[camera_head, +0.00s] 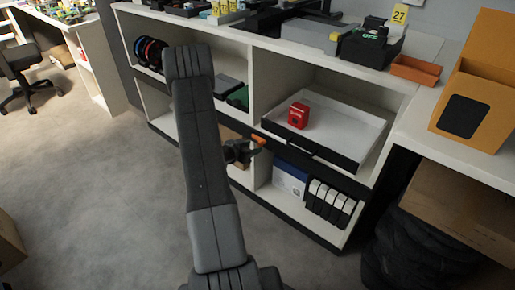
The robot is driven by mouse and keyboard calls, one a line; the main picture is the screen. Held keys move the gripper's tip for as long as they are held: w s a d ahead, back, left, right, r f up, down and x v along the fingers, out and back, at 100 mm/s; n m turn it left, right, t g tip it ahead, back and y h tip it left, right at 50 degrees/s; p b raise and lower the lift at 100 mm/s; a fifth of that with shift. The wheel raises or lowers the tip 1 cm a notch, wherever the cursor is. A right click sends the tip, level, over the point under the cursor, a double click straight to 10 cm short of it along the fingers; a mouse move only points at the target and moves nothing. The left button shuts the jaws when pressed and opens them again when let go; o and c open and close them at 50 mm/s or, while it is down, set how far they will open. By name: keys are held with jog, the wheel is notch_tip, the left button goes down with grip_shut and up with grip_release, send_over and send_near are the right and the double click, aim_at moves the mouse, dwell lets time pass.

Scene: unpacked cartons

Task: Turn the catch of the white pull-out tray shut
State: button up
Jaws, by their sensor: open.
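The white pull-out tray (353,139) sits in the right upper bay of the white shelf unit, with a dark front edge and a red box (298,115) inside. My gripper (246,151) is open, in front of the shelf, just below and left of the tray's left front corner in the picture. A small orange piece (258,139) shows at its tip; I cannot tell whether it is part of the gripper or the catch. I cannot clearly make out the catch or which way it is turned. My arm hides part of the shelf's left side.
Below the tray stand several black-and-white binders (330,203) and a blue-and-white box (289,180). An orange bin (416,70) and dark cases lie on the shelf top. A yellow carton (475,85) stands at the right. The grey floor at the left is mostly clear.

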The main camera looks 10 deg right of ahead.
aim_at(259, 144)
jog(key=shift+b+x, duration=0.35)
jog(key=shift+x, duration=1.85)
jog(key=shift+c, duration=0.3)
jog(key=c, duration=0.9)
